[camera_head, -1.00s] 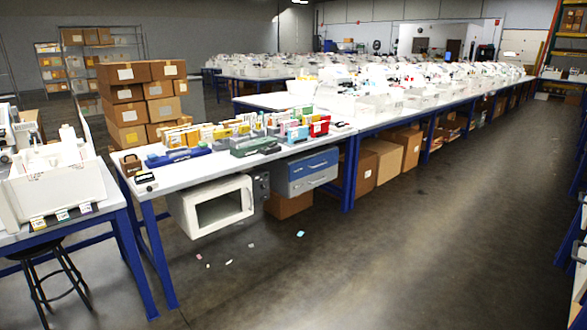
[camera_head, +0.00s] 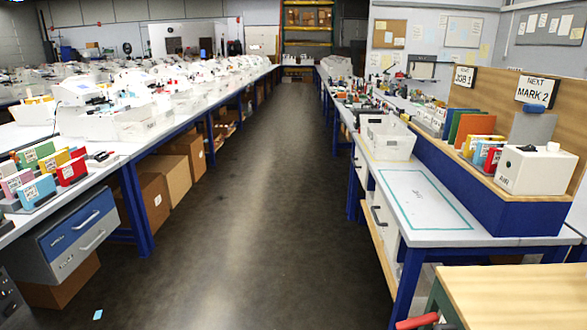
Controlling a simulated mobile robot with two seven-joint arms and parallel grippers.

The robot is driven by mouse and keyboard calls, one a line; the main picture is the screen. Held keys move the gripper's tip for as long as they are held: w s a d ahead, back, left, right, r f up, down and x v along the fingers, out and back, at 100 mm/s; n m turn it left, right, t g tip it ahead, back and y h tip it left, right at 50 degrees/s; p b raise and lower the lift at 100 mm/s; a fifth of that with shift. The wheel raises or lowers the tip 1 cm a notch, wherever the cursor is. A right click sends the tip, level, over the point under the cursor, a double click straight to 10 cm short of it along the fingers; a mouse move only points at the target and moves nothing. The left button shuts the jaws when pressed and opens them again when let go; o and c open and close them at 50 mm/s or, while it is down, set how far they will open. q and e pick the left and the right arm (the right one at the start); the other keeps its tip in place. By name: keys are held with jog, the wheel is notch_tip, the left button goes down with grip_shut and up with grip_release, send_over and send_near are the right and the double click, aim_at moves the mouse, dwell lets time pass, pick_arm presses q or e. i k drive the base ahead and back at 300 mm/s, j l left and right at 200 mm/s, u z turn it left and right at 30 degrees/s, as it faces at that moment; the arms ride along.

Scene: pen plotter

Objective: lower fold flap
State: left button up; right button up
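Neither of my grippers is in the head view. I cannot tell for sure which part is the fold flap. A flat light-wood top (camera_head: 520,295) with a dark green side lies at the bottom right, cut off by the frame edge. A red handle (camera_head: 417,322) sticks out at its lower left corner. Beyond it stands a white-topped workbench (camera_head: 480,228) with a teal rectangle outlined on it. No pen plotter can be made out clearly.
A white box (camera_head: 535,171) stands by a wooden back panel (camera_head: 560,122) with "JOB 1" and "NEXT MARK 2" signs. A white bin (camera_head: 388,141) sits on the bench.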

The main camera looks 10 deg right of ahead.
aim_at(437, 102)
jog(key=i+l+z, duration=0.1)
jog(key=i+z, duration=0.15)
jog(key=i, duration=0.45)
jog(key=i+z, duration=0.3)
jog(key=i, duration=0.45)
jog(key=i+j, duration=0.1)
jog(key=i, duration=5.65)
jog(key=i+z, duration=0.2)
jog(key=i, duration=0.55)
jog(key=i+j+z, duration=0.2)
jog(key=i, duration=0.5)
jog(key=i+l+z, duration=0.1)
jog(key=i+z, duration=0.15)
jog(key=z, duration=0.2)
jog(key=i+z, duration=0.25)
jog(key=z, duration=0.15)
jog(key=i+z, duration=0.25)
jog(key=z, duration=0.2)
jog(key=i+j+z, duration=0.1)
jog(key=z, duration=0.3)
jog(key=i+j+z, duration=0.1)
jog(key=i+z, duration=0.3)
